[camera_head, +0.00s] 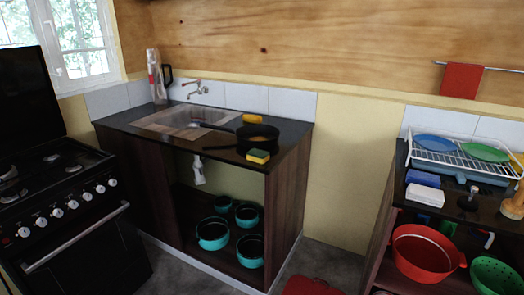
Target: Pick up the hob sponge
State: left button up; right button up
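A yellow sponge with a dark underside (259,156) lies at the front edge of the dark sink counter (285,150), just in front of a black pan (262,132). A second yellow item (252,118) lies behind the pan, near the back of the counter; I cannot tell if it is a sponge. A blue block (423,178) and a white block (425,195) lie on the right-hand counter. No sponge is visible on the black hob (50,165) at the left. Neither of my grippers is in view.
The sink (165,122) is left of the pan, with a clear bottle-like item (156,75) behind it. Teal pots (212,234) stand on the open shelf below. A dish rack (465,158) and red colander (425,250) are at right. A red object (310,286) is at the bottom edge.

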aim_at(257, 155)
jog(key=i+j+z, duration=0.15)
jog(key=i+j, duration=0.2)
jog(key=i+j+z, duration=0.15)
jog(key=i+j, duration=0.2)
jog(key=i+j+z, duration=0.15)
jog(key=i+j, duration=0.3)
jog(key=i+j+z, duration=0.15)
jog(key=i+j, duration=0.25)
jog(key=i+j+z, duration=0.1)
jog(key=i+j, duration=0.2)
jog(key=j, duration=0.25)
jog(key=i+j+z, duration=0.15)
jog(key=i+j, duration=0.15)
jog(key=j, duration=0.25)
jog(key=k+l+u, duration=0.2)
jog(key=i+j, duration=0.05)
